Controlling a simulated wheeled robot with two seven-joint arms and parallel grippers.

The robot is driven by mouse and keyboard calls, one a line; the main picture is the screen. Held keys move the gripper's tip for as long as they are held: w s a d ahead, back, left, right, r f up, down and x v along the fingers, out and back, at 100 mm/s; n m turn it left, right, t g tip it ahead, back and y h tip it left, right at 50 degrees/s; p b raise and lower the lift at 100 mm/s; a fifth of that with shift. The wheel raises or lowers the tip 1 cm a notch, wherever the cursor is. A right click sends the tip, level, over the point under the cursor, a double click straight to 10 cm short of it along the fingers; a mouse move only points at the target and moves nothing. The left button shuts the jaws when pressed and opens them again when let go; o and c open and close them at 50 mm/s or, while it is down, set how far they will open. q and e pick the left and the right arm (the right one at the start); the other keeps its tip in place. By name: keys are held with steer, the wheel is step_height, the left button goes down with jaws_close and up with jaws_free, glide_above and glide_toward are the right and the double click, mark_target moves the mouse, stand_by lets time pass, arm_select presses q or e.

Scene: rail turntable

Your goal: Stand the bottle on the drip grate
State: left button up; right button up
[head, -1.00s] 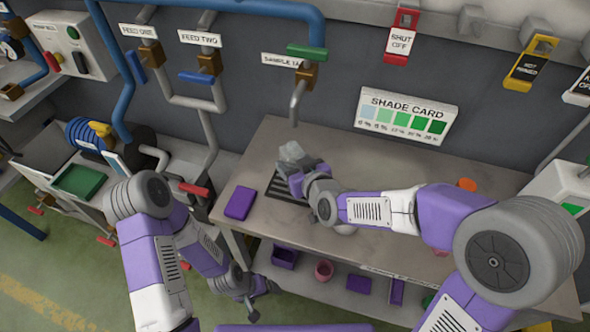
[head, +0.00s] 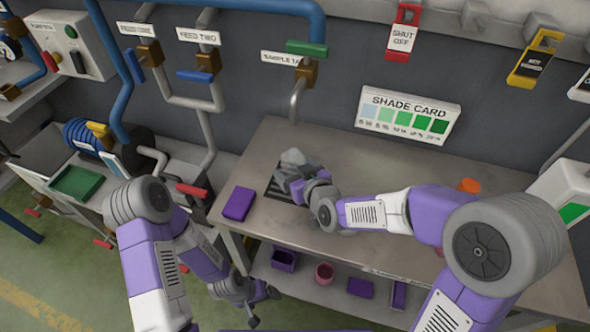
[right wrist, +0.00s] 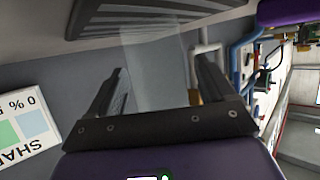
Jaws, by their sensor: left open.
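The bottle (head: 292,158) is pale and see-through. It is over the dark slatted drip grate (head: 274,191) on the bench, and I cannot tell whether its base touches. My right gripper (head: 290,173) has its fingers on both sides of it and hides part of it. In the right wrist view the bottle (right wrist: 155,65) fills most of the room between the fingers, with the grate's slats (right wrist: 135,8) at the top. My left gripper (head: 265,308) hangs low in front of the bench, open and empty.
A purple block (head: 238,204) lies left of the grate. An orange round thing (head: 468,186) is at the bench's right. The sample pipe (head: 296,100) hangs behind the bottle. A lower shelf holds purple bins (head: 285,259) and a pink cup (head: 324,273).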

steer(key=shift+s+r+p, duration=0.1)
steer(key=shift+r+p, duration=0.2)
steer(key=shift+r, duration=0.05)
steer(key=p+v, duration=0.1)
steer(key=v, duration=0.4)
steer(key=b+v, duration=0.1)
steer(key=v, duration=0.2)
steer(key=shift+s+d+f, duration=0.1)
steer(key=shift+s+d, duration=0.05)
steer(key=shift+d, duration=0.05)
steer(key=shift+b+v, duration=1.55)
steer(key=shift+v, duration=0.1)
